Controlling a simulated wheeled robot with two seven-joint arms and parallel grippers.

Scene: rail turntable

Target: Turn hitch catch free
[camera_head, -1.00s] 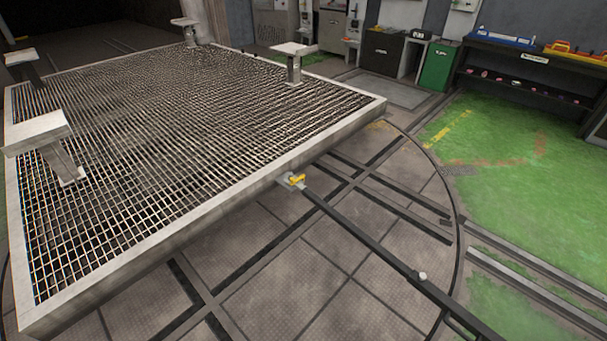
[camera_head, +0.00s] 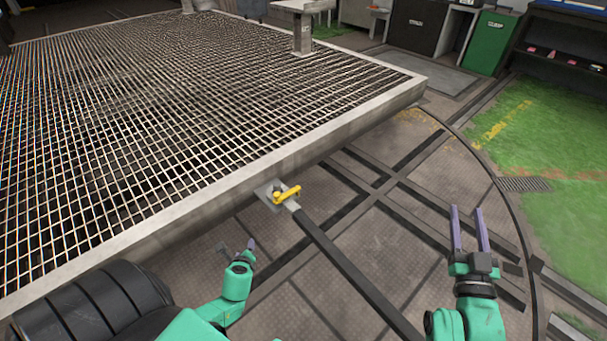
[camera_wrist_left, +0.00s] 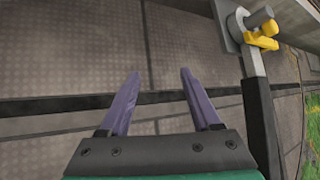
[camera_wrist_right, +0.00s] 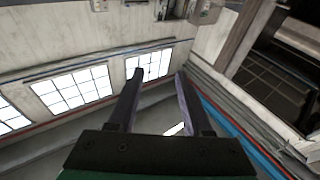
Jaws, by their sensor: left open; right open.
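The yellow hitch catch (camera_head: 287,194) sits on a grey hitch plate (camera_head: 270,196) at the near edge of the mesh-decked platform. It also shows at the upper right of the left wrist view (camera_wrist_left: 262,38). A dark tow bar (camera_head: 345,262) runs from the hitch toward the lower right. My left gripper (camera_head: 251,247) is open and empty, below and left of the catch, apart from it. Its purple fingers (camera_wrist_left: 160,82) point ahead, left of the bar. My right gripper (camera_head: 467,212) is open and empty, right of the bar, fingers pointing up in the head view.
The platform's pale frame (camera_head: 215,190) borders the hitch. A post (camera_head: 302,35) stands on its far side. Dark rails (camera_head: 410,185) cross the turntable floor. Green flooring (camera_head: 560,150), a green cabinet (camera_head: 492,42) and a dark shelf (camera_head: 560,65) lie to the right.

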